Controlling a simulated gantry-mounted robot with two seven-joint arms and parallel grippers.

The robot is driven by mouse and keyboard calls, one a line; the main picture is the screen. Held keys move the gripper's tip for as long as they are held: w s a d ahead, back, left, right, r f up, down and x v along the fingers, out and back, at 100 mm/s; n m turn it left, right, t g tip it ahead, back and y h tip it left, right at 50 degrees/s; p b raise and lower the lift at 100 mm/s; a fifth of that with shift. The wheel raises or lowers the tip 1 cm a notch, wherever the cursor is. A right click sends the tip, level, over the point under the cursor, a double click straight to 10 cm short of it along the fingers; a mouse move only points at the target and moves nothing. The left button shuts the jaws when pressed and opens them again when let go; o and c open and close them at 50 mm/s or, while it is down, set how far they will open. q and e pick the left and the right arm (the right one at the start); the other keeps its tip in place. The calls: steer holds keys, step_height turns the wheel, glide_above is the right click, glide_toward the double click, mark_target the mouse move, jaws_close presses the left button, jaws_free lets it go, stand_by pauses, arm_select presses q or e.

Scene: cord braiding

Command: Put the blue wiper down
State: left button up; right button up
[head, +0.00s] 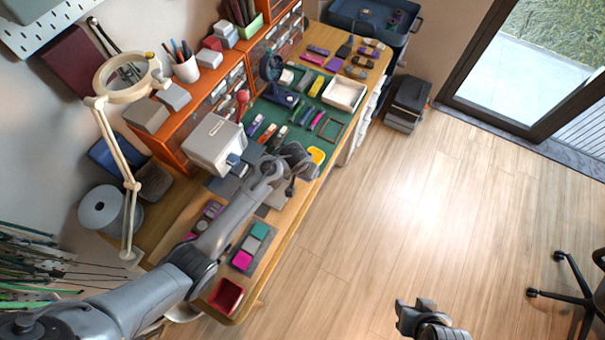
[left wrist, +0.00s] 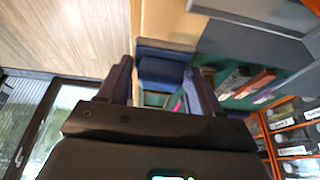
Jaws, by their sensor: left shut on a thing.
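My left gripper (head: 298,163) reaches over the front part of the workbench, beside the green mat (head: 262,112). In the left wrist view its two dark fingers (left wrist: 160,90) stand either side of a dark blue block-like thing, which I take to be the blue wiper (left wrist: 162,76). The gripper is shut on it. In the head view the arm and gripper hide the wiper, and I cannot tell whether it touches the bench. My right gripper (head: 418,312) is over the floor at the bottom, away from the bench; its jaws are not clear.
A white box-shaped machine (head: 215,143) stands left of my left gripper. A yellow piece (head: 317,155) lies close to it at the bench edge. Several pens and tools lie on the mat, near a white tray (head: 344,93). A red bin (head: 226,296) sits at the near corner.

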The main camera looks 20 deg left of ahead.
arm_select(q)
steer(key=shift+w+a+f, duration=0.15)
steer(key=shift+a+f, duration=0.15)
steer(key=shift+a, duration=0.2)
steer(key=shift+f+b, duration=0.5)
steer(key=shift+f, duration=1.5)
steer(key=shift+f, duration=0.2)
steer(key=o, duration=1.4)
steer(key=shift+r, duration=0.15)
